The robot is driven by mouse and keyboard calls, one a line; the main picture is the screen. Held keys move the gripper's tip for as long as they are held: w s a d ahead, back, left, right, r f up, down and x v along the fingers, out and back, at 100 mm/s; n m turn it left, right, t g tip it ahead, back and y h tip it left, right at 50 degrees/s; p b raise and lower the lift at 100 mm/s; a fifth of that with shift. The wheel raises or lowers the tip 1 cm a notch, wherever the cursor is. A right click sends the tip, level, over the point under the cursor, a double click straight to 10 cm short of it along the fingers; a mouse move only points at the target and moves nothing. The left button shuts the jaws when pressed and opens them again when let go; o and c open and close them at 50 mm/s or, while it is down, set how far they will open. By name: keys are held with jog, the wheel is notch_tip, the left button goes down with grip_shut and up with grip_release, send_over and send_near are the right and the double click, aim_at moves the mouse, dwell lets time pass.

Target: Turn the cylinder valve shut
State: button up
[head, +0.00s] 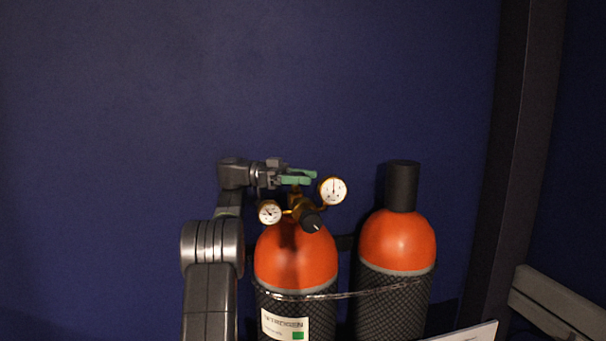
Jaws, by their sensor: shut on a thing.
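The nitrogen cylinder (295,262) stands upright, with an orange shoulder, a dark mesh sleeve and a white label. Its brass valve and regulator (298,204) sit on top, with a black knob (312,223) in front and two round gauges, one at left (269,212) and one at right (333,190). My gripper (298,177) reaches in from the left with green fingers, just above the brass valve. It is shut on the top of the valve. The handwheel itself is mostly hidden by the fingers, so its angle cannot be told.
A second orange cylinder (397,241) with a black cap (402,186) stands close at right. A chain (350,295) runs across both. A dark post (505,150) and a grey beam (558,303) are further right. The blue wall behind is bare.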

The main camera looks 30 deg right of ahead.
jog(key=shift+r, duration=0.1)
jog(key=o, duration=1)
jog(key=shift+c, duration=0.2)
jog(key=shift+f+b, duration=0.2)
jog(key=shift+b, duration=0.2)
